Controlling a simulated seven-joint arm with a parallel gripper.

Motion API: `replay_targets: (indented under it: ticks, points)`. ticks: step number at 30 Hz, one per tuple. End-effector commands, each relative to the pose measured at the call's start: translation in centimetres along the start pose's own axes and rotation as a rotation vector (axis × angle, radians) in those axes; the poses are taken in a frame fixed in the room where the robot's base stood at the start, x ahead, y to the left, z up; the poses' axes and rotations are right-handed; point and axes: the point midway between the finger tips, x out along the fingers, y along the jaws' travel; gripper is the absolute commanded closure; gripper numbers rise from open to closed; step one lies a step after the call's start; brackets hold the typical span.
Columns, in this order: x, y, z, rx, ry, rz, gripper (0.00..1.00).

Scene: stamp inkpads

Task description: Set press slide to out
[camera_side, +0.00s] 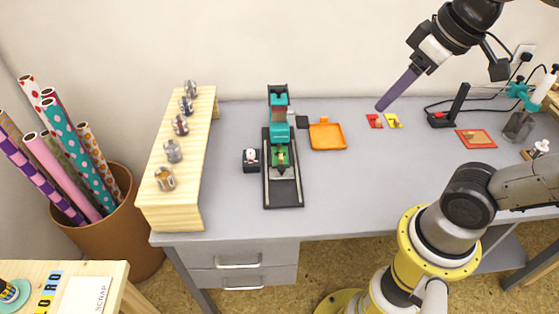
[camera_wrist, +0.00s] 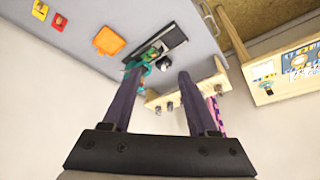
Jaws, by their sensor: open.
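The press (camera_side: 278,103) is teal and black and stands near the middle of the desk. Its black rail base (camera_side: 284,195) runs from under the head toward the desk's front edge. A green slide plate (camera_side: 281,158) sits at the back part of the rails, close to the press head; the front of the rails is bare. In the wrist view the rail base (camera_wrist: 172,42) shows beyond my fingers, with the teal press partly behind the left finger. My gripper (camera_wrist: 159,72) is open and empty, with purple fingers. In the side view it is raised at the upper right, well away from the press.
A small black box (camera_side: 251,168) stands left of the rails. An orange tray (camera_side: 327,135) and a dark pad (camera_side: 302,122) lie right of the press. A wooden shelf (camera_side: 206,150) with several metal pieces stands left. Red and yellow pads (camera_side: 374,121) lie further right.

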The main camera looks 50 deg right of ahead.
Motion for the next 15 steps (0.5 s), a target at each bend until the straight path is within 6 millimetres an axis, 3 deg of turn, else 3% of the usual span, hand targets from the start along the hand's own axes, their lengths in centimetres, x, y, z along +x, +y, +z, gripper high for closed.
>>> replay_targets:
  ticks: [4, 8, 15]
  points:
    - [-0.6, -0.1, -4.4, 0.001, -0.082, -0.002, 0.41]
    - [0.1, -0.3, -8.5, 0.002, -0.166, -0.002, 0.41]
    - [4.3, -0.6, -15.5, 0.002, -0.332, -0.002, 0.41]
